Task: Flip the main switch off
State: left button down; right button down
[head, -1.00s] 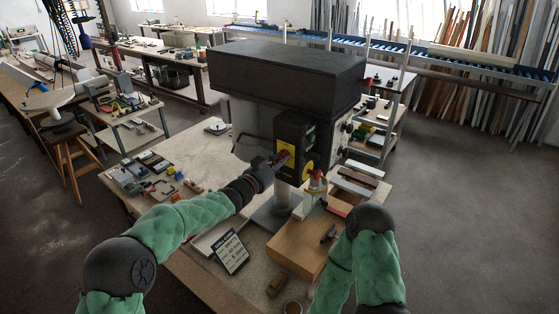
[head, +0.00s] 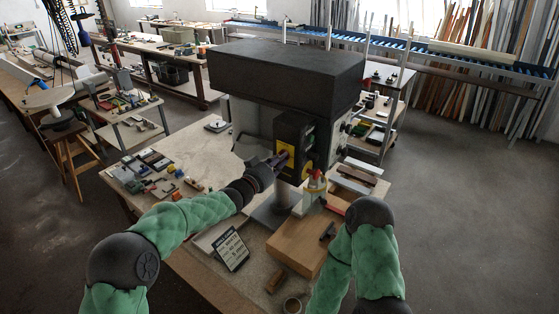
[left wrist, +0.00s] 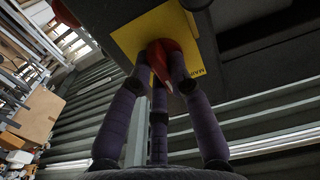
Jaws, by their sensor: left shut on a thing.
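The main switch is a red handle (left wrist: 166,60) on a yellow plate (left wrist: 150,38) with dark lettering at its edge, seen close in the left wrist view. In the head view the yellow plate (head: 286,148) is on the front of the dark control box (head: 293,128) of a drill press. My left gripper (head: 281,160) reaches to the plate from the left. In the left wrist view its purple fingers (left wrist: 163,78) are closed around the red handle and hide part of it. My right gripper is out of view; only the bent right arm shows at lower right.
A large black housing (head: 287,69) overhangs the control box. Several small tools lie at the bench's left.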

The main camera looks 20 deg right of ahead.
pick_arm(q)
jog(key=shift+f, duration=0.1)
jog(key=c, duration=1.4)
grip_release()
jog(key=v, duration=1.2)
